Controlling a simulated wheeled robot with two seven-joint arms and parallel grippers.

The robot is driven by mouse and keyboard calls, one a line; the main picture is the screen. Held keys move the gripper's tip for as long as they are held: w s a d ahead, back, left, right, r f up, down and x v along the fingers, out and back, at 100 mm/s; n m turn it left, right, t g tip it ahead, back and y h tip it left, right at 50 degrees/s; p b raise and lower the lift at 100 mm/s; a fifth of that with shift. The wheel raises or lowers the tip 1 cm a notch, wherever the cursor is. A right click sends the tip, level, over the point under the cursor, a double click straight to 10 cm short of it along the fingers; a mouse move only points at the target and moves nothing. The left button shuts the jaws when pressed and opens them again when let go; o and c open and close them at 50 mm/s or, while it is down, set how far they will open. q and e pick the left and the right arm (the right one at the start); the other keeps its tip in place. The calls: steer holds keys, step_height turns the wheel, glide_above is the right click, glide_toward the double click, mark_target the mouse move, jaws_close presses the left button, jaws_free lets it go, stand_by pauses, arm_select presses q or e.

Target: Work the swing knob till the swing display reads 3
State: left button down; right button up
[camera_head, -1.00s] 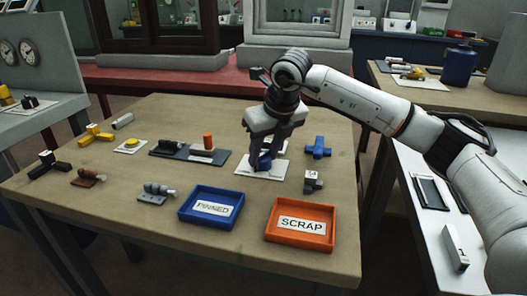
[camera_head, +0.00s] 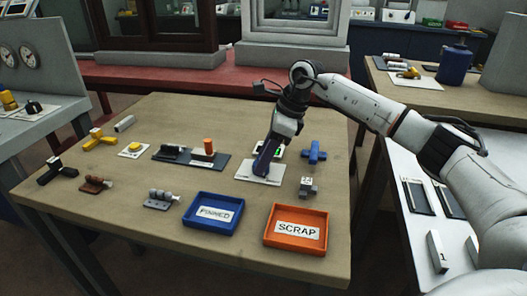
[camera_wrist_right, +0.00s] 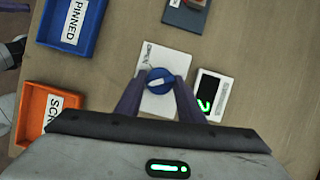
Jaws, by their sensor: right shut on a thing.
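The blue swing knob (camera_wrist_right: 160,82) with a white pointer mark sits on a white plate (camera_wrist_right: 165,51) in the right wrist view. The plate also shows on the table in the head view (camera_head: 252,176). My right gripper (camera_wrist_right: 160,80) is shut on the knob, one finger on each side. In the head view the right gripper (camera_head: 266,164) hides most of the knob. A small display (camera_wrist_right: 208,96) with a green digit stands beside the plate; the digit appears turned and I cannot read it surely. My left gripper is not in view.
A blue tray marked PINNED (camera_head: 211,214) and an orange tray marked SCRAP (camera_head: 297,230) stand at the table front. A blue fitting (camera_head: 313,153) and a grey part (camera_head: 307,187) lie right of the plate.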

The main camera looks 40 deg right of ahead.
steer(key=shift+w+r+n+g+y+p, duration=0.1)
steer(key=shift+n+g+y+p, duration=0.3)
steer(key=shift+n, duration=0.9)
steer(key=shift+p, duration=0.3)
steer(key=o, duration=1.1)
steer(key=shift+c, duration=0.2)
